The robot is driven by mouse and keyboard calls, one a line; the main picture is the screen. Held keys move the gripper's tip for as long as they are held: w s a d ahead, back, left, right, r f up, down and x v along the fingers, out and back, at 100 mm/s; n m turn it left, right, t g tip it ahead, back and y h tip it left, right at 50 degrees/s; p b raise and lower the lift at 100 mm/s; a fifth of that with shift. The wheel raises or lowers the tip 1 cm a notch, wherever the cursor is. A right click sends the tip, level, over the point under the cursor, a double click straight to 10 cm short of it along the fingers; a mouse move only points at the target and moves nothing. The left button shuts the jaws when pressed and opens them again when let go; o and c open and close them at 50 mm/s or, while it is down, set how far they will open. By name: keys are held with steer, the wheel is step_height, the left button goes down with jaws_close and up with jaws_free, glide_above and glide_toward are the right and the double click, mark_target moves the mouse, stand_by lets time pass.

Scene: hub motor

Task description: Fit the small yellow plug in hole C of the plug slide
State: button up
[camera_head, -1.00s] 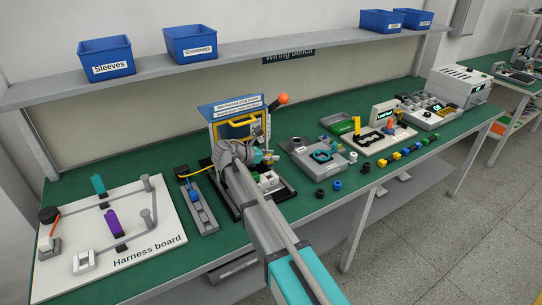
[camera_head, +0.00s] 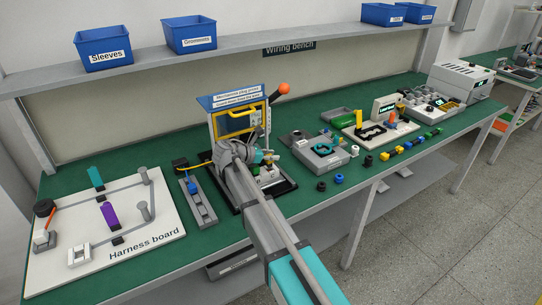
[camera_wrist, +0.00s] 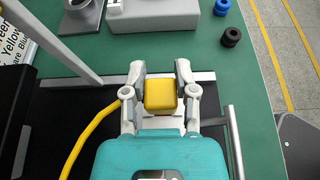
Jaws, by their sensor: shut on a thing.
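My gripper (camera_wrist: 160,75) is shut on a small yellow plug (camera_wrist: 160,94), which sits between the two fingertips in the wrist view. A pale part shows just below the plug; I cannot tell whether the plug touches it. In the head view my arm reaches into the press station (camera_head: 237,101), with its blue-topped sign and yellow frame, and hides most of the gripper. A pale block (camera_head: 268,174) shows beside the arm on the station's dark base. I cannot make out the plug slide's hole letters, and hole C is not identifiable.
A yellow cable (camera_wrist: 95,138) curves left of the gripper. A grey rail (camera_wrist: 234,140) stands to its right. Black and blue round parts (camera_wrist: 231,37) lie on the green bench. The harness board (camera_head: 150,233) is at left, and a grey fixture (camera_head: 325,160) is right of the station.

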steer(key=shift+f+b, duration=0.4)
steer(key=shift+b, duration=0.05)
stand_by(0.9)
steer(key=o, duration=1.1)
steer(key=shift+c, duration=0.2)
steer(key=shift+r, duration=0.15)
